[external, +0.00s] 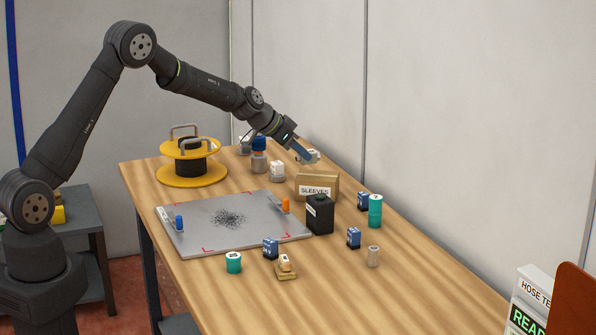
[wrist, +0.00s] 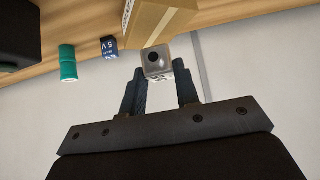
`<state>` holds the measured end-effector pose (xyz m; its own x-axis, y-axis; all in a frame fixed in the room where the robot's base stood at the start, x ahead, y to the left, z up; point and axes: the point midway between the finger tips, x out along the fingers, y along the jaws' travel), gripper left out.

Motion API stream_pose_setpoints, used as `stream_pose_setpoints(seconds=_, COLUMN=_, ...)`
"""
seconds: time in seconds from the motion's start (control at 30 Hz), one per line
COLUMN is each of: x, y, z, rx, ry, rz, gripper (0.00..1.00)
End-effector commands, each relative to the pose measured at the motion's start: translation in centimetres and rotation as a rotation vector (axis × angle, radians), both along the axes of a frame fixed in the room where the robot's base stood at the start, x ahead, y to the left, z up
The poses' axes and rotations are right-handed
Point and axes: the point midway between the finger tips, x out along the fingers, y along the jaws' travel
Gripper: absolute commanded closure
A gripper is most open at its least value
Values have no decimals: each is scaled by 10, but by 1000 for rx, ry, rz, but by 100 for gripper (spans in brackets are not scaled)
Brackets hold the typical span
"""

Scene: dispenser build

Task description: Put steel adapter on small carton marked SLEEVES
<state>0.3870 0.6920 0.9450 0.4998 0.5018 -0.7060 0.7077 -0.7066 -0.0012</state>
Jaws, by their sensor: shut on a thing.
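The steel adapter, a grey metal block with a dark round hole in one face, is between the fingertips of my gripper (wrist: 158,82) in the wrist view (wrist: 157,63). My gripper (external: 304,153) is shut on it, above the table's far right edge in the external view, where the adapter is partly hidden. The small carton marked SLEEVES (external: 317,186) is a brown box standing on the table, below and a little right of my gripper. The carton also shows in the wrist view (wrist: 163,20), just beyond the adapter. I cannot tell the exact gap between them.
A black box (external: 320,215) stands close in front of the carton. A teal cylinder (external: 375,211) and blue blocks (external: 353,237) stand to the right. A similar pale block (external: 277,171) and a blue-capped bottle (external: 259,155) are left. The wall (external: 300,80) is close behind.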

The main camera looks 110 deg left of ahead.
Motion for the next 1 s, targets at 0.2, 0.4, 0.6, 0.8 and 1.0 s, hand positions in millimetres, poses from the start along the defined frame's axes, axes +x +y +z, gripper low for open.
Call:
stream_pose_setpoints(seconds=0.2, x=0, y=-1, z=-32, rx=-3, ry=1, rz=1, gripper=100)
stream_pose_setpoints(seconds=0.4, x=0, y=-1, z=-36, rx=-1, ry=1, rz=0, gripper=100)
stream_pose_setpoints(seconds=0.6, x=0, y=-1, z=-38, rx=-2, ry=1, rz=1, gripper=100)
stream_pose_setpoints(seconds=0.8, x=0, y=-1, z=-40, rx=-2, ry=1, rz=1, gripper=50)
stream_pose_setpoints(seconds=1.0, x=0, y=-1, z=-39, rx=-2, ry=1, rz=1, gripper=50)
